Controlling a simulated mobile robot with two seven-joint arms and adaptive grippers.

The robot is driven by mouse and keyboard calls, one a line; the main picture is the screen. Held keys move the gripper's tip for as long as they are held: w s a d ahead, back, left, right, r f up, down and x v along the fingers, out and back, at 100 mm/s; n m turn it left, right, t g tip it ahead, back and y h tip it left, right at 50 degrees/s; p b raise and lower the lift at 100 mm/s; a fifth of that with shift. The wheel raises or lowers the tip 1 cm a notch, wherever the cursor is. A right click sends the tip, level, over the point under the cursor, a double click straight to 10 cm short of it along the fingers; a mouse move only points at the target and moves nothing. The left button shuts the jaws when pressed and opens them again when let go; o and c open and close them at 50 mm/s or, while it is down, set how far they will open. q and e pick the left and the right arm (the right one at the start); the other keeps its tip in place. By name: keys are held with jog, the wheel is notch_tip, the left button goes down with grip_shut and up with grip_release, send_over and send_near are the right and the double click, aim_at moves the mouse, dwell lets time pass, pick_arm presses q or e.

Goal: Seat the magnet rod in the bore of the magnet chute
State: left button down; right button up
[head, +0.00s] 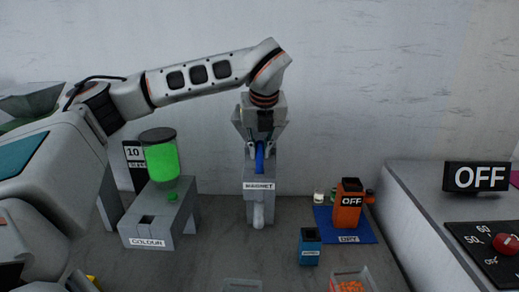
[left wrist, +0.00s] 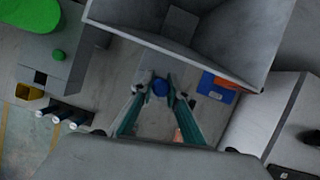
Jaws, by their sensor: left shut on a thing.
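The magnet chute (head: 260,207) is a grey upright block labelled MAGNET, with a pale rounded spout low on its front. My left gripper (head: 260,146) is above the chute, pointing down. It is shut on a blue rod, the magnet rod (head: 260,160), which hangs upright at the top of the chute. In the left wrist view the rod's round blue end (left wrist: 160,88) shows between the two fingertips (left wrist: 161,92). The fingers and rod hide the bore, so I cannot tell whether the rod's lower end is inside it. My right gripper is not in view.
Left of the chute stands the grey COLOUR stand (head: 158,222) with a green container (head: 161,160). To the right are a blue DRY mat (head: 350,238), an orange unit marked OFF (head: 348,215) and a small blue box (head: 310,246). A large grey open hopper (left wrist: 190,40) fills the wrist view's top.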

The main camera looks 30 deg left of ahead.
pick_arm(q)
jog(key=shift+f, duration=0.15)
jog(key=c, duration=2)
grip_release()
jog(key=v, duration=1.2)
